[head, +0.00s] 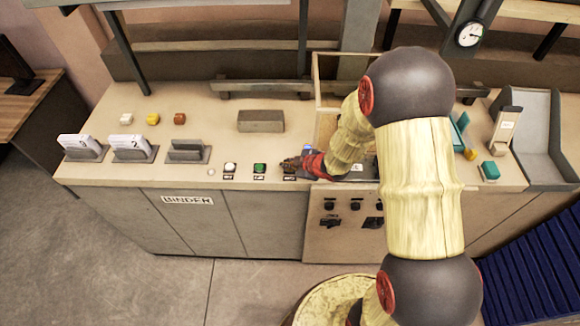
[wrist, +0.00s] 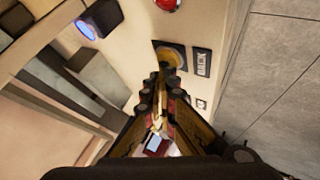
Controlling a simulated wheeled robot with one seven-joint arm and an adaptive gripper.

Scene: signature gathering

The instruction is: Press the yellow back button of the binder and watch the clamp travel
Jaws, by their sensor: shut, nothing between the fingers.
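The yellow back button (wrist: 171,56) sits in a dark surround beside a label reading BACK (wrist: 202,62) in the wrist view. My gripper (wrist: 160,84) is shut and empty, with its fingertips at the button's edge, covering part of it. I cannot tell whether they touch it. In the head view my gripper (head: 288,163) is low over the front edge of the binder bench (head: 195,225), right of the green button (head: 259,167), and it hides the yellow one. I cannot make out the clamp for certain; my arm covers much of the middle of the bench.
A white button (head: 230,167) is left of the green one. A red button (wrist: 166,4) and a blue-lit lamp (wrist: 98,18) show in the wrist view. Numbered card holders (head: 131,149) stand at left, and a grey block (head: 261,121) lies behind the buttons.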

